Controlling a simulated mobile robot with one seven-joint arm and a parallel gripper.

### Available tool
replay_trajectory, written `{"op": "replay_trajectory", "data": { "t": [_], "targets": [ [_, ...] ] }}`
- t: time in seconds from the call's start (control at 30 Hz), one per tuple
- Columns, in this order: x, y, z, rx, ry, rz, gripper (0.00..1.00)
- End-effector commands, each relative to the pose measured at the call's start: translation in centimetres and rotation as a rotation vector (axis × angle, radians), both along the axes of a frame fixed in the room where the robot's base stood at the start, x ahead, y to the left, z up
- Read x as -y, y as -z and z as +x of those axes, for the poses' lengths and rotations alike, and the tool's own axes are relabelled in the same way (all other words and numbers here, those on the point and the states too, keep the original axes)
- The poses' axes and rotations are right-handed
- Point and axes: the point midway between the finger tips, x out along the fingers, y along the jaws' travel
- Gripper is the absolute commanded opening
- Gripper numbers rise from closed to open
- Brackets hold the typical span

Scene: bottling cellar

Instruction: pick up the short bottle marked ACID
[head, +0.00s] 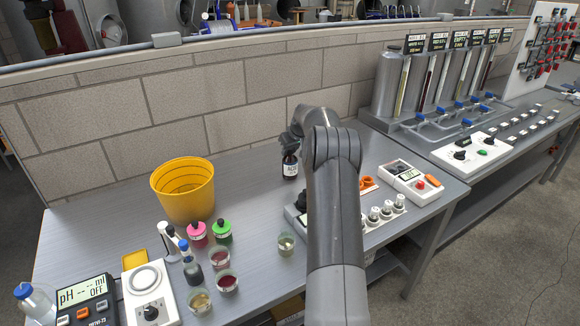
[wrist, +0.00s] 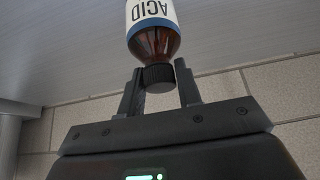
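The bottle marked ACID (head: 290,165) is a short brown bottle with a white label and dark cap. In the head view it is upright behind my forearm, toward the back of the bench. In the wrist view the bottle (wrist: 154,42) is upside down in the picture, and its far end is cut off at the top edge. In the head view my gripper (head: 290,142) is just above the bottle. Whether the base touches the bench cannot be told.
A yellow bucket (head: 183,190) stands to the left. Pink-capped (head: 196,234) and green-capped (head: 222,233) bottles and several small beakers stand nearer. The block wall (head: 240,120) rises close behind the bench.

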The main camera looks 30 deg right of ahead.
Motion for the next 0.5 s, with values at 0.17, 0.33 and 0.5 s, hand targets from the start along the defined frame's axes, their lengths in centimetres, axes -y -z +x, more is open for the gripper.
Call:
{"op": "replay_trajectory", "data": {
  "t": [0.17,0.33,0.5],
  "targets": [
    [0.02,0.02,-0.02,-0.001,0.000,0.000,0.15],
    [0.02,0.10,-0.06,-0.002,0.000,0.000,0.01],
    [0.02,0.19,-0.09,-0.004,0.000,0.001,0.00]
  ]
}}
